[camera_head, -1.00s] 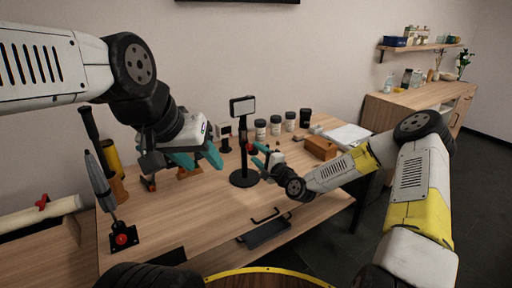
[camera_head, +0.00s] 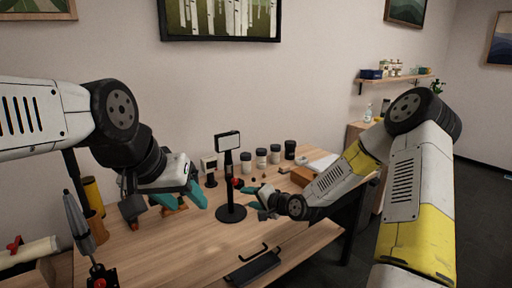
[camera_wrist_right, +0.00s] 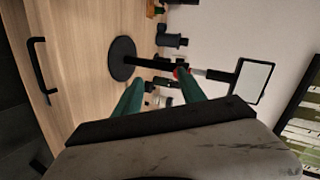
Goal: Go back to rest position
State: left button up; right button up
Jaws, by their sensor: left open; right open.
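My left gripper (camera_head: 183,202), with teal fingers, is open and empty above the left part of the wooden table (camera_head: 175,255). My right gripper (camera_head: 254,200) is open near the stand, on its right side. In the right wrist view its teal fingers (camera_wrist_right: 155,95) are spread apart with nothing between them. A black stand (camera_head: 231,212) with a round base and a white-faced rectangular head stands upright mid-table. It also shows in the right wrist view (camera_wrist_right: 122,58), with a red knob on its pole.
Several dark jars (camera_head: 261,158) stand at the back of the table. A wooden box (camera_head: 302,176) and a white sheet (camera_head: 322,163) lie at right. A grey pointed tool (camera_head: 77,222) stands at left.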

jog(key=s+d+r+n+g+h, duration=0.3)
jog(key=s+d+r+n+h, duration=0.35)
jog(key=s+d+r, duration=0.8)
jog(key=s+r, duration=0.1)
jog(key=s, duration=0.4)
jog(key=s+d+r, duration=0.1)
jog(key=s+r, duration=0.2)
jog(key=s, duration=0.3)
jog(key=s+d+r+g, duration=0.1)
jog(key=s+r, duration=0.1)
jog(key=s, duration=0.4)
jog(key=shift+s+r, duration=0.15)
jog(key=shift+r, duration=0.2)
pick_arm(q)
jog(key=shift+c, duration=0.2)
pick_arm(e)
jog(key=shift+n, duration=0.25)
